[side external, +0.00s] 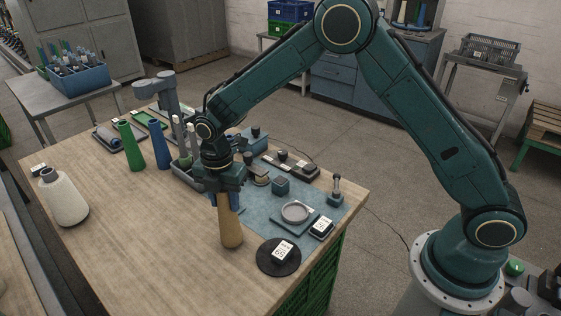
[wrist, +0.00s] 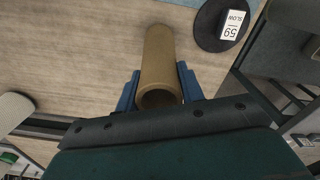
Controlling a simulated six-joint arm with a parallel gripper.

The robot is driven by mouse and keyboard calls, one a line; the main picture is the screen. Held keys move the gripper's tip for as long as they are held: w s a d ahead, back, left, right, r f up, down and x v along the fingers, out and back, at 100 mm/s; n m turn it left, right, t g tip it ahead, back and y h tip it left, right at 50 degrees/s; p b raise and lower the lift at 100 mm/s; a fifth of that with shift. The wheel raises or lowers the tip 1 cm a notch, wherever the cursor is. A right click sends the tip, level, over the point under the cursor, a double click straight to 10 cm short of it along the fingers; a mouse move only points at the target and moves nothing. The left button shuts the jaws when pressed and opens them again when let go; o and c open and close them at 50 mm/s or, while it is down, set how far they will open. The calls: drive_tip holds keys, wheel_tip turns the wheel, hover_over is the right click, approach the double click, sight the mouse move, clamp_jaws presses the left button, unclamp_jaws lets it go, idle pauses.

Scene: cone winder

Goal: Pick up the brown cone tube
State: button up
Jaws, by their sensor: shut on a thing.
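The brown cone tube (side external: 230,228) stands about upright near the front right of the wooden table, its narrow end up. My gripper (side external: 222,190) is over it from above, with its fingers at the tube's upper part. In the wrist view the tube (wrist: 158,65) lies between the two blue fingers of my gripper (wrist: 160,92), which is shut on it. The tube's open end faces the wrist camera. I cannot tell whether its base touches the table.
A black disc (side external: 268,262) with a label block reading 59 SLOW lies right of the tube. A green cone (side external: 131,145), a blue cone (side external: 160,146) and a white yarn cone (side external: 64,198) stand to the left. A blue mat (side external: 325,205) holds small parts. The table's front middle is clear.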

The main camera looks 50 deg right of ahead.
wheel_tip(320, 180, up, 18)
drive_tip(key=shift+r, duration=0.15)
idle(0.3)
idle(0.6)
wheel_tip(320, 180, up, 6)
idle(1.1)
drive_tip(key=s+d+f+m, duration=0.2)
drive_tip(key=s+d+f, duration=0.1)
drive_tip(key=d+f, duration=0.5)
drive_tip(key=s+d+f+m, duration=0.2)
drive_tip(key=s+d+f, duration=0.2)
drive_tip(key=d+f, duration=0.4)
drive_tip(key=shift+s+d, duration=0.25)
drive_tip(key=shift+d, duration=0.75)
